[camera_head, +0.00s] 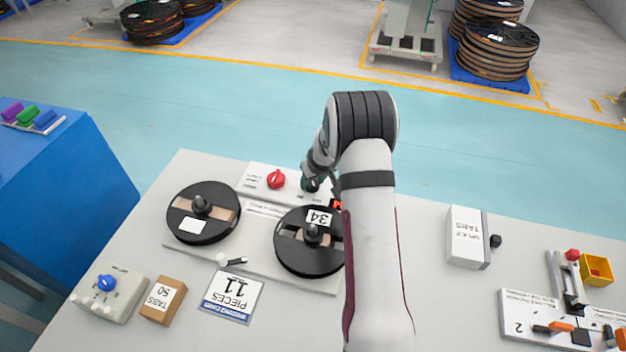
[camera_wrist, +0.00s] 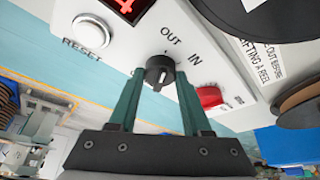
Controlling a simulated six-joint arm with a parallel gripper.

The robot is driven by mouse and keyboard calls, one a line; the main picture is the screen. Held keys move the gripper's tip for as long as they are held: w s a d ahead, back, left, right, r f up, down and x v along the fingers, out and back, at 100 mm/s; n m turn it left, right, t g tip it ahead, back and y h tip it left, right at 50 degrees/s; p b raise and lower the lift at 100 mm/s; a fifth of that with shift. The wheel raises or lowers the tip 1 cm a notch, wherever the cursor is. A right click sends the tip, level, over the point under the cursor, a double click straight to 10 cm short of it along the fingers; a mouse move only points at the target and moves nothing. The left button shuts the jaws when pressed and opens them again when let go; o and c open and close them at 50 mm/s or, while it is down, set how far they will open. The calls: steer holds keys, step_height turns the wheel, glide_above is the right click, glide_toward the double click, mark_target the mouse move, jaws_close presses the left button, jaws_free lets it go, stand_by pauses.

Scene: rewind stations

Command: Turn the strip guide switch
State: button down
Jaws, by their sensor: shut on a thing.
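The strip guide switch is a small black knob (camera_wrist: 158,70) on a white panel in the wrist view, with the words OUT and IN printed beside it. Its exact pointer direction is hard to tell. My gripper (camera_wrist: 160,80) has its two green fingers on either side of the knob, shut on it. In the head view my gripper (camera_head: 312,184) is at the back of the rewind station, and the knob is mostly hidden by it.
A red knob (camera_head: 276,179) is to the left of my gripper; it also shows in the wrist view (camera_wrist: 209,96). A white RESET button (camera_wrist: 91,28) and a red display (camera_wrist: 128,6) are nearby. Two black reels, one left (camera_head: 203,212) and one right (camera_head: 309,242), stand in front.

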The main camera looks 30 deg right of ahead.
steer(key=shift+m, duration=0.3)
steer(key=m+h, duration=0.1)
steer(key=m, duration=0.1)
steer(key=m+h, duration=0.1)
steer(key=m, duration=0.2)
steer(key=shift+a+g, duration=0.2)
steer(key=shift+g, duration=0.2)
steer(key=m+g, duration=0.1)
steer(key=m, duration=0.2)
steer(key=m+h, duration=0.1)
steer(key=m, duration=0.2)
steer(key=shift+w+a+g+h, duration=0.1)
steer(key=shift+w+g+h, duration=0.05)
steer(key=shift+g+h, duration=0.2)
steer(key=shift+m, duration=0.3)
steer(key=shift+c, duration=1.7)
jaws_free()
